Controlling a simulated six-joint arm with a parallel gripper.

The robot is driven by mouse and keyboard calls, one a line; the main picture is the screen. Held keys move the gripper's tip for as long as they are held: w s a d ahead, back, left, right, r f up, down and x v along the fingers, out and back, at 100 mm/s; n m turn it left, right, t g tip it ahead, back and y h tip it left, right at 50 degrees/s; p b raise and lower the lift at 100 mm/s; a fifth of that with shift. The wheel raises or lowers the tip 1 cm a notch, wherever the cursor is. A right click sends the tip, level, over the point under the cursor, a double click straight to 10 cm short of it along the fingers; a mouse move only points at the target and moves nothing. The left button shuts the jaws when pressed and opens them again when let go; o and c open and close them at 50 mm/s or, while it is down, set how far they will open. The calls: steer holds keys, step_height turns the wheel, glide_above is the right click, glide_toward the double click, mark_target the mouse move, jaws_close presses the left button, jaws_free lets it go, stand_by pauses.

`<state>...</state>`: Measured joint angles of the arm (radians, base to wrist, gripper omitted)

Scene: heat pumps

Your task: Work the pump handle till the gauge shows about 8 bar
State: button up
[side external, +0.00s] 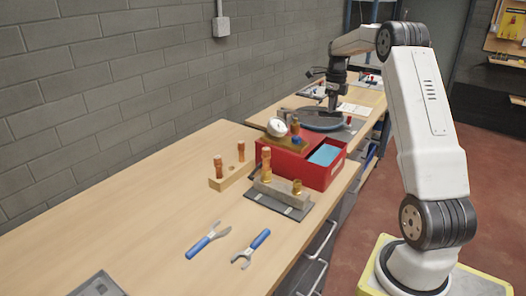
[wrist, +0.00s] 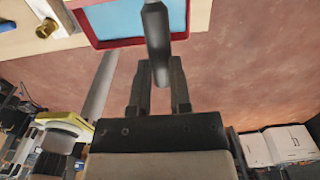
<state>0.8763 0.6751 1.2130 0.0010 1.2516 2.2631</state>
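The test pump is a red box (side external: 328,180) on the bench, with a light-blue tank surface (side external: 326,154) inside it. The round white gauge (side external: 277,127) stands at its back left; its needle is too small to read. My gripper (side external: 333,108) is beyond the box, over the far part of the bench. In the wrist view my gripper (wrist: 160,68) has its two fingers on either side of the end of the grey pump handle (wrist: 156,30), and they look closed on it. The red tank rim (wrist: 195,36) is at the top there.
A wooden block with copper fittings (side external: 231,177) stands left of the pump. A metal bar with brass and copper fittings (side external: 282,192) lies in front. Blue-handled pliers (side external: 208,240) and a blue-handled wrench (side external: 250,250) lie nearer.

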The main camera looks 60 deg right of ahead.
steer(key=shift+f, duration=2.95)
steer(key=shift+a+f, duration=0.1)
steer(key=shift+f, duration=0.7)
steer(key=shift+r, duration=0.1)
steer(key=shift+r, duration=6.25)
steer(key=shift+f, duration=0.1)
